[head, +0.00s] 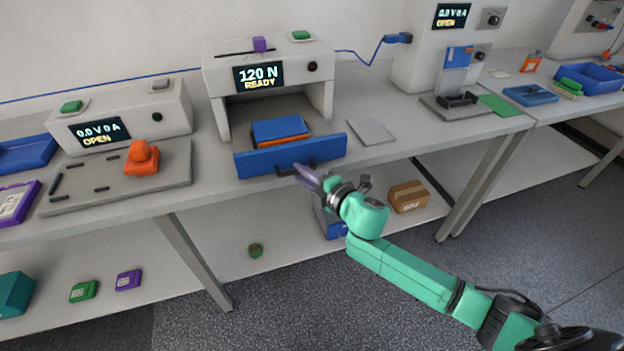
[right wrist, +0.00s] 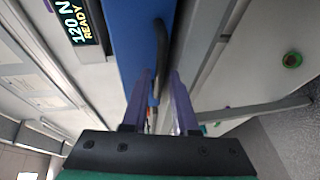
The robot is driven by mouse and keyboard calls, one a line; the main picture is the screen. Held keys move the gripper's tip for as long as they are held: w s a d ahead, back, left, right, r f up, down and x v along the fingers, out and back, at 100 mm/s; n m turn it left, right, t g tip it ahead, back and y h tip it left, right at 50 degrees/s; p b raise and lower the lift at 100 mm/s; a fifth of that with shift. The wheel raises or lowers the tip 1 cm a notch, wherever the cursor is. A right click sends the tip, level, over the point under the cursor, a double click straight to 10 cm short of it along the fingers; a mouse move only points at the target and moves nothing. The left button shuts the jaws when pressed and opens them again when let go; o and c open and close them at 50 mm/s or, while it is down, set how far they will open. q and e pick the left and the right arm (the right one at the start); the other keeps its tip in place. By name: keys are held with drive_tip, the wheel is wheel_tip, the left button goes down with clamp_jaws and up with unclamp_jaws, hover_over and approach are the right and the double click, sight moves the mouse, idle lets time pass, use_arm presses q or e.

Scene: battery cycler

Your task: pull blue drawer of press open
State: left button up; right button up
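The press (head: 268,60) stands on the bench with its display reading 120 N READY. Its blue drawer (head: 270,158) sits low at the front, its front panel forward of the press body. The panel also shows in the right wrist view (right wrist: 127,40). A dark bar handle (right wrist: 161,50) is on the panel. My right gripper (head: 300,170) is at the handle, and its purple fingers (right wrist: 160,85) stand apart with the handle between or just ahead of the tips. I cannot tell whether they touch it. My left gripper is out of view.
A blue block over an orange one (head: 281,131) lies behind the drawer panel. A grey plate (head: 370,131) lies right of the press, and a grey fixture with an orange part (head: 141,158) stands left. A lower shelf (head: 215,240) runs beneath the bench.

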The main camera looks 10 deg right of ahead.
drive_tip(key=b+v, duration=0.2)
drive_tip(key=v, duration=1.2)
drive_tip(key=shift+s, duration=0.2)
drive_tip(key=w+d+f+m+g+h, duration=0.15)
drive_tip(key=d+f+m+h, duration=0.4)
drive_tip(key=d+f, duration=0.8)
drive_tip(key=s+d+f+m+g+h, duration=0.1)
drive_tip(key=s+d+f+m, duration=0.15)
drive_tip(key=f, duration=0.55)
drive_tip(key=s+d+f+m+g+h, duration=0.1)
drive_tip(key=s+d+f+m+g, duration=0.15)
drive_tip(key=f, duration=0.55)
drive_tip(key=s+a+f+m+g, duration=0.2)
drive_tip(key=s+f+m+g, duration=0.3)
drive_tip(key=s+f, duration=1.1)
drive_tip(key=s+a+f+m+g, duration=0.1)
drive_tip(key=s+a+f+m, duration=0.1)
drive_tip(key=s+a+f, duration=0.2)
drive_tip(key=s+a+f+m+g, duration=0.2)
drive_tip(key=s+a+f, duration=0.2)
drive_tip(key=s, duration=0.6)
drive_tip(key=shift+f, duration=0.45)
